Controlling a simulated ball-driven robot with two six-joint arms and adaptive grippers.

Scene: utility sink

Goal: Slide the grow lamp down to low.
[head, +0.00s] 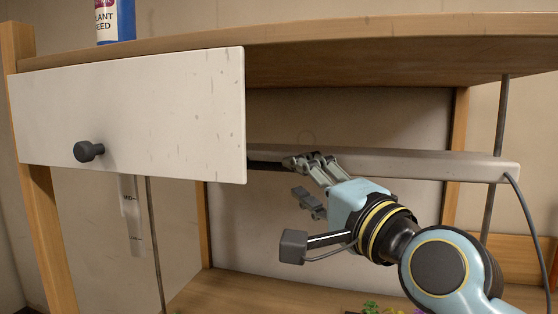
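The grow lamp (420,164) is a long pale bar lying level under the top shelf. Its right end meets a thin upright rod (501,115), and its left part is hidden behind the white drawer front. My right gripper (299,181) is at the lamp's left visible part. Its fingers are apart: the upper one overlaps the lamp's dark lower edge in the picture, the lower one is below the bar. I cannot tell whether the upper finger touches the lamp. Nothing shows between the fingers. My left gripper is not in view.
The white drawer front (170,120) with a dark knob (88,151) covers the upper left. A second rod (155,240) and a pale strip (131,215) show below it. A dark cable (533,225) hangs at right. Small plants (371,308) stand on the lower shelf.

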